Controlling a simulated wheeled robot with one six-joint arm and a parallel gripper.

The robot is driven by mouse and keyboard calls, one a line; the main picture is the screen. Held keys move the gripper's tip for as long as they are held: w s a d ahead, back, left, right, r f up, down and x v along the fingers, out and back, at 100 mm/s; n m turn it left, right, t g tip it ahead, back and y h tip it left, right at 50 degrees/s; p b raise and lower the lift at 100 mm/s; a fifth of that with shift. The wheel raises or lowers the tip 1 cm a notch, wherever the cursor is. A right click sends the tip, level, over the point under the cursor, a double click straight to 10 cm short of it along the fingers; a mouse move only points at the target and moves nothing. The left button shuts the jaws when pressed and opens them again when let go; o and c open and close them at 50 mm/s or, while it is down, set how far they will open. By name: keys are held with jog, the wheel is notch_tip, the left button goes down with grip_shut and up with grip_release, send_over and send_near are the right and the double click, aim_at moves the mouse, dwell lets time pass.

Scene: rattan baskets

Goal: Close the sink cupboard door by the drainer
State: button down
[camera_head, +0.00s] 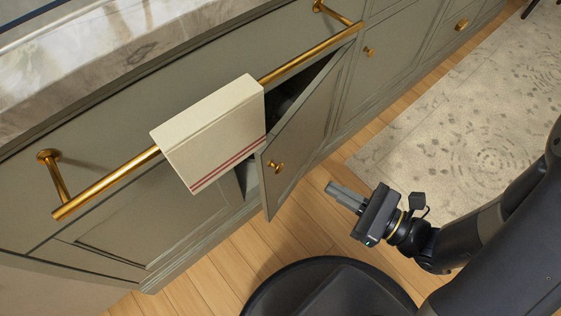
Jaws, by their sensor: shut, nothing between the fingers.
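The grey-green cupboard door (310,130) stands partly open, swung out from the cabinet front, with its hinge side at the right. A small brass knob (276,167) sits near its free edge. A dark gap shows behind the door, partly hidden by a hanging towel. My gripper (332,189) is shut and empty. It is to the right of the door's free edge and points left toward the door's outer face, apart from it.
A cream towel (212,130) with red stripes hangs on a brass rail (110,185) across the cabinet front. A marble counter (100,60) lies above. A patterned rug (470,120) covers the wood floor (240,260) at right. Closed cabinet fronts (405,50) continue to the right.

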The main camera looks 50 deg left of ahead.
aim_at(268, 151)
jog(key=b+x, duration=0.2)
jog(key=x, duration=1.2)
jog(key=shift+s+d, duration=0.1)
